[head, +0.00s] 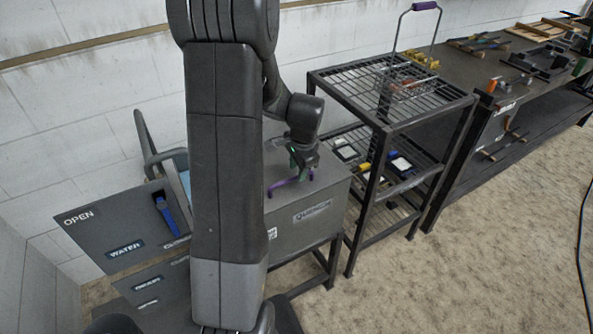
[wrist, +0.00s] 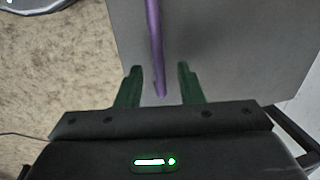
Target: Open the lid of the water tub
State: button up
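A grey metal tub (head: 325,221) with a plate on its front that seems to read QUENCH stands in the middle of the head view. Its lid (head: 325,172) looks flat and closed, partly hidden behind my arm. A purple handle (head: 277,185) sits on the lid. My gripper (head: 298,168) is over the lid at the handle. In the wrist view my gripper (wrist: 158,78) has its green fingers apart, with the purple handle (wrist: 154,40) lying between them. A gap shows on both sides of the handle, so the fingers do not appear to press on it.
Grey panels marked OPEN and WATER (head: 124,250) stand at the left, with a blue-handled item (head: 172,215). A wire-shelf rack (head: 400,95) stands right of the tub, and a workbench with tools (head: 500,65) beyond it. The floor (head: 480,260) in front is clear.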

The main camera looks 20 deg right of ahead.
jog(key=shift+w+f, duration=0.1)
jog(key=shift+f, duration=0.85)
grip_shut()
jog(key=shift+r, duration=0.15)
